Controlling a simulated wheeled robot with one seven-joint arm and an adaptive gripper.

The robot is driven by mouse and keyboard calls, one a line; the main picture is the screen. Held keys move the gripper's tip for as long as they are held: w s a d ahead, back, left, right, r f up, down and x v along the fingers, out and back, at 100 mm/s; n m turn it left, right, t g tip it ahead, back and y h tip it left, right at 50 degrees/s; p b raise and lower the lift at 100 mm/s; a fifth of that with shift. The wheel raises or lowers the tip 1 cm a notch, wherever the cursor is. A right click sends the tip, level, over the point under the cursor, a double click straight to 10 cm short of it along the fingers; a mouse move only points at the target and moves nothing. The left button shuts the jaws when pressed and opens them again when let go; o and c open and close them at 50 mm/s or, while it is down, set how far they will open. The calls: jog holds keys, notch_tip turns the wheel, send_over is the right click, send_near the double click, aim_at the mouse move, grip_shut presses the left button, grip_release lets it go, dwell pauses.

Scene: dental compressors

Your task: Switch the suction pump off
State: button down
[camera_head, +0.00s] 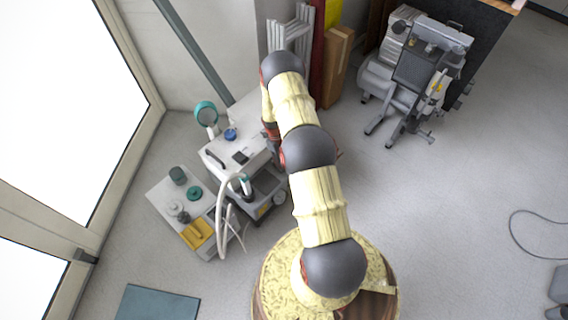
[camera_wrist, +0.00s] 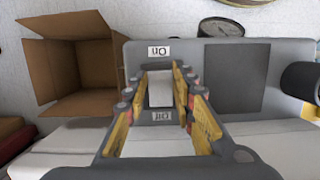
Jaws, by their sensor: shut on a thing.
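In the wrist view a grey panel (camera_wrist: 215,55) fills the middle. It carries an upside-down "On" label (camera_wrist: 159,51) above and an "Off" label (camera_wrist: 162,116) below. A pale switch piece (camera_wrist: 160,95) lies between the two labels. My gripper (camera_wrist: 161,74) has its fingers on either side of this piece and is shut on it. The switch's exact tilt is hard to tell. In the head view my arm reaches to the white cart unit (camera_head: 226,150), and my arm hides most of the gripper and the switch.
The wrist view shows a dark square (camera_wrist: 237,78) on the panel, a round gauge (camera_wrist: 221,27) behind and an open cardboard box (camera_wrist: 72,65) at left. In the head view, a low table (camera_head: 165,200) with small items stands left, and a grey machine (camera_head: 415,70) stands upper right. Right floor is mostly clear.

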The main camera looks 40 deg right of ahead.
dwell(0.4)
jog(key=c, duration=1.5)
grip_release()
jog(key=shift+w+r, duration=0.1)
jog(key=v, duration=1.1)
jog(key=shift+w+r, duration=0.25)
jog(key=shift+r, duration=0.1)
